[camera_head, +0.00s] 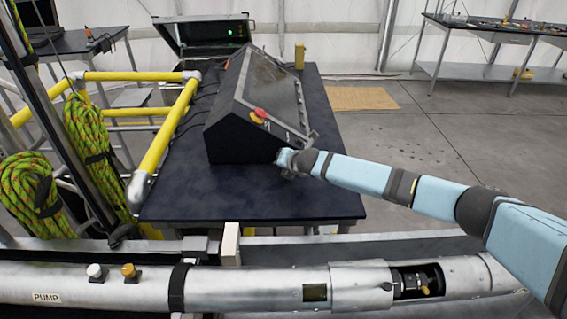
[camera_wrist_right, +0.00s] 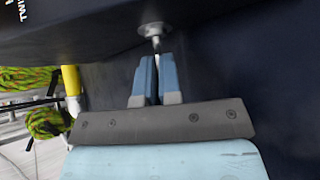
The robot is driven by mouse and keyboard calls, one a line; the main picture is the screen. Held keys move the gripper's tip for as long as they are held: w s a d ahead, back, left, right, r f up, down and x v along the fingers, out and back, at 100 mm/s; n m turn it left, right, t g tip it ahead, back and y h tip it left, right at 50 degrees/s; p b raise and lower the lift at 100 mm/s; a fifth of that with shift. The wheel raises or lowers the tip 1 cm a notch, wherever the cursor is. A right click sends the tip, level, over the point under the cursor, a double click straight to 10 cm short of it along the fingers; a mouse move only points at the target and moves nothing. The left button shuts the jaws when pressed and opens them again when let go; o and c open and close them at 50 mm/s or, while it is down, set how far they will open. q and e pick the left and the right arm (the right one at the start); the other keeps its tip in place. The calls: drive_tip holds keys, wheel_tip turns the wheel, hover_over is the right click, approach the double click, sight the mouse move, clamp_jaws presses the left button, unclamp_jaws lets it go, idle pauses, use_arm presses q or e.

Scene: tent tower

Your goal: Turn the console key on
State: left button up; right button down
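The console (camera_head: 262,95) is a black sloped box with a dark screen and a red knob on its face, standing on a dark table. My right arm reaches in from the right, with its gripper (camera_head: 287,160) at the console's near right lower corner. In the right wrist view, the console key (camera_wrist_right: 153,32) shows as a round metal disc with a short stem on a dark panel. The blue fingers of my right gripper (camera_wrist_right: 157,62) are close together around the stem's end, with a thin light strip between them. My left gripper is not in view.
The dark table (camera_head: 250,205) has bare room in front of the console. A yellow rail (camera_head: 165,130) runs along its left, with green ropes (camera_head: 88,130) beyond. A silver pipe (camera_head: 240,288) crosses the foreground. An open case (camera_head: 205,35) stands behind.

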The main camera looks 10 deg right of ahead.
drive_tip(key=shift+r, duration=0.1)
drive_tip(key=c, duration=1.3)
unclamp_jaws()
drive_tip(key=shift+v, duration=3.75)
